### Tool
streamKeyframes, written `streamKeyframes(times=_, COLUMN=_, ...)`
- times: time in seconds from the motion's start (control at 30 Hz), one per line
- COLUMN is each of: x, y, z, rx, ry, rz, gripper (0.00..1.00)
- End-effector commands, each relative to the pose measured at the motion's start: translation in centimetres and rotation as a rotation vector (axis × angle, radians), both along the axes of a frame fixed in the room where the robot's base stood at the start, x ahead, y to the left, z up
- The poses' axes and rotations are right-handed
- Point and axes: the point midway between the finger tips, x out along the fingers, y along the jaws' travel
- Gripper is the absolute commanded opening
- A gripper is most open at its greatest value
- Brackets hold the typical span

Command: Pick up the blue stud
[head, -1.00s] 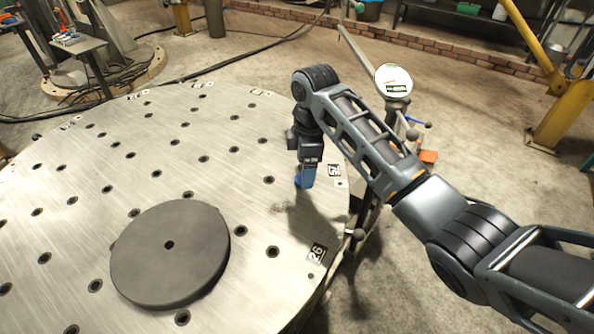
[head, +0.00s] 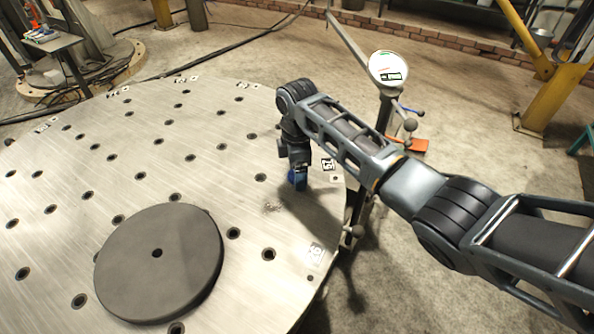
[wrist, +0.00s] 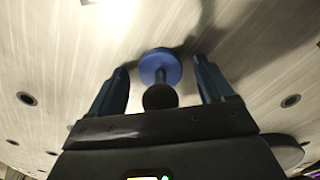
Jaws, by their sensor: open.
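The blue stud (wrist: 160,65) stands on the metal table, a blue round flange with a dark knob on its near end in the wrist view. My gripper (wrist: 160,82) is open, with one blue finger on each side of the stud and a gap on both sides. In the head view my gripper (head: 298,181) is low over the table near its right edge. There its blue fingers hide most or all of the stud.
The round metal table (head: 60,240) has many dark holes. A thick dark disc (head: 160,262) lies on it at the front left. A post with a round white-faced dial (head: 388,68) stands just beyond the table's right edge.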

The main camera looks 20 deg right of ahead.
Motion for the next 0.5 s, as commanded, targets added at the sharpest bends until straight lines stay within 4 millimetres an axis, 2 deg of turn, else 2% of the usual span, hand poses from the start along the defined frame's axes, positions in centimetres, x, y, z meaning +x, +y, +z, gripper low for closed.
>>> streamKeyframes(times=0.2, x=0.01, y=0.03, z=-0.1, rx=0.0, ry=-0.001, rz=0.0, gripper=0.81)
streamKeyframes(times=0.5, x=0.0, y=0.02, z=-0.08, rx=0.0, ry=0.0, rz=0.0, gripper=0.53)
